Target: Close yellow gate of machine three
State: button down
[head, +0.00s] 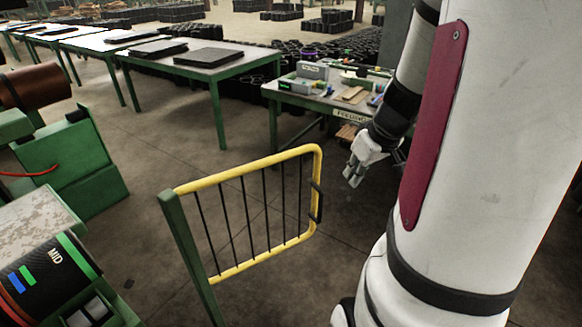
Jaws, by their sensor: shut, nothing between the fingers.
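The yellow gate (243,172) stands in the middle of the head view. It has a yellow tube frame with thin dark vertical bars and hangs from a green post (190,255) at its left. It stands swung out over the floor, with its free end towards the right. A black handle (317,202) sits on that free end. My gripper (353,177) is to the right of the handle, apart from it, pointing down and shut with nothing in it. No machine number is readable.
A green machine with a black roller marked MID (47,280) stands at the lower left. Another green machine (75,165) is behind it. A cluttered workbench (330,103) stands behind my gripper. Green tables (203,57) line the back. The floor around the gate is clear.

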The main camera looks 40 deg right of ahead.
jog(key=w+d+f, duration=0.1)
jog(key=w+f, duration=0.6)
jog(key=f, duration=0.2)
jog(key=shift+w+f, duration=0.15)
jog(key=shift+w, duration=0.2)
